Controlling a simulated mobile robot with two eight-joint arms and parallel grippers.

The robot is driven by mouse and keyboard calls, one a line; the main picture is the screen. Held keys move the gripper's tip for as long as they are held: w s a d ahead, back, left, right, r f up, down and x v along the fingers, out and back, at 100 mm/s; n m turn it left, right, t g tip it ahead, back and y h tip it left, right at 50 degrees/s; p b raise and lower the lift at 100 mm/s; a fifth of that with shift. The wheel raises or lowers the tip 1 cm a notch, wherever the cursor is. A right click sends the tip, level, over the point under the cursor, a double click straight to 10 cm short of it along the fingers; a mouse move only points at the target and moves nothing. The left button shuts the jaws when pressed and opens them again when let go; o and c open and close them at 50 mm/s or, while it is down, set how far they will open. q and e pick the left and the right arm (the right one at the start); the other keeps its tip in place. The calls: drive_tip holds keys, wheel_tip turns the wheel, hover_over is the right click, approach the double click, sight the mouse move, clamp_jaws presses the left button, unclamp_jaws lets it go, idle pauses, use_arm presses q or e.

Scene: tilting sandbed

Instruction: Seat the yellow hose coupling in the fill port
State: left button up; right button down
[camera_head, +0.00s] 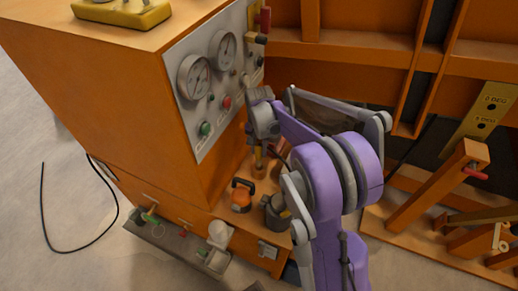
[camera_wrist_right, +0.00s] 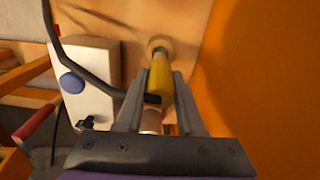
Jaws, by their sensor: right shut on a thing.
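In the right wrist view, the yellow hose coupling (camera_wrist_right: 161,76) sits between the two grey fingers of my right gripper (camera_wrist_right: 158,84), which is shut on it. A black hose (camera_wrist_right: 84,62) curves from the upper left to the coupling's near part. The coupling's far end points at a pale round ring (camera_wrist_right: 159,46) on the orange surface, which looks like the fill port. They overlap in the picture; I cannot tell whether the end is inside it. In the head view, my purple right arm reaches beside the cabinet and the fingertips are mostly hidden. My left gripper is not in view.
The orange cabinet (camera_head: 120,100) carries a gauge panel (camera_head: 212,88). In the wrist view, a white box (camera_wrist_right: 97,100) with a blue knob (camera_wrist_right: 72,82) stands left of the gripper.

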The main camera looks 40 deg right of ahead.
sight(259, 158)
drive_tip(key=shift+f+b, duration=1.75)
drive_tip(key=shift+f, duration=0.95)
drive_tip(key=shift+c, duration=2.2)
unclamp_jaws()
wheel_tip(259, 158, up, 11)
drive_tip(key=shift+f+p, duration=0.1)
drive_tip(key=shift+p, duration=0.9)
